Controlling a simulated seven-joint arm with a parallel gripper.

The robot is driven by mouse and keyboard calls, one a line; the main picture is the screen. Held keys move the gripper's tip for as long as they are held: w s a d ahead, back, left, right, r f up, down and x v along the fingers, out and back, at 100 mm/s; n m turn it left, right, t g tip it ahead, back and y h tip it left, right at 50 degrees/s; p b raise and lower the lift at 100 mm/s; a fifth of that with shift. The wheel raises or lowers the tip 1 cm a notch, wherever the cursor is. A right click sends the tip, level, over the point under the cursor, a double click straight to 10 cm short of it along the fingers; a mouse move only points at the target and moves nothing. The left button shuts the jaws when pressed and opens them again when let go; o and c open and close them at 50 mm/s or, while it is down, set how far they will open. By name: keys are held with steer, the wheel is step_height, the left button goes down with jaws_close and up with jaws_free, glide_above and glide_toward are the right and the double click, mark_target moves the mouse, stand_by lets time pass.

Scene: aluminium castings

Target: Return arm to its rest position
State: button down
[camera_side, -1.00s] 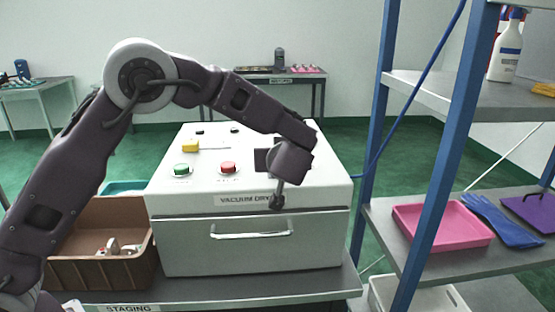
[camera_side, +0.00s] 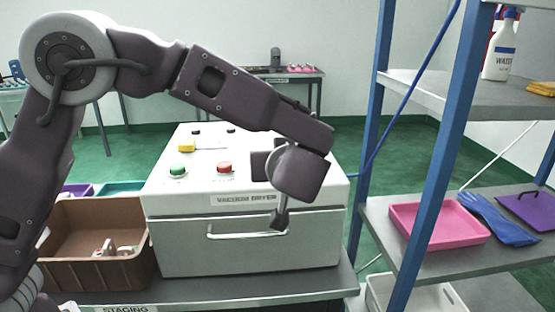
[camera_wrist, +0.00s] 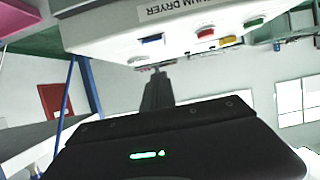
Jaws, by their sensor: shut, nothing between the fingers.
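My gripper (camera_side: 279,220) hangs in front of the vacuum dryer, pointing down, and is shut with nothing in it. In the wrist view the gripper (camera_wrist: 157,75) shows as a dark narrow shape beyond the wrist housing. The vacuum dryer (camera_side: 180,246) is a white box on the staging bench. Its front drawer with a bar handle is shut. Yellow, green and red buttons sit on its top. In the wrist view the dryer (camera_wrist: 110,35) appears upside down at the top.
A brown bin (camera_side: 95,278) with a few metal parts stands left of the dryer. A blue-posted shelf (camera_side: 446,140) on the right holds a pink tray (camera_side: 440,236), blue gloves (camera_side: 497,220) and a spray bottle (camera_side: 500,50). Open green floor (camera_side: 400,135) lies behind.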

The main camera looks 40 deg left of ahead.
steer(key=s+a+r+m+g+h, duration=0.1)
steer(key=s+a+g+h, duration=0.1)
steer(key=s+a, duration=0.45)
steer(key=s+a+m+g+h, duration=0.1)
steer(key=s+a+m+g, duration=0.15)
steer(key=s, duration=0.65)
steer(key=s+d+m+h, duration=0.2)
steer(key=s+h, duration=0.1)
steer(key=s, duration=0.5)
steer(key=s+d+f+m+h, duration=0.1)
steer(key=s+d+m+h, duration=0.1)
steer(key=s, duration=0.6)
steer(key=shift+d+f+m+h, duration=0.25)
steer(key=shift+d+m+h, duration=0.15)
steer(key=shift+m+h, duration=0.4)
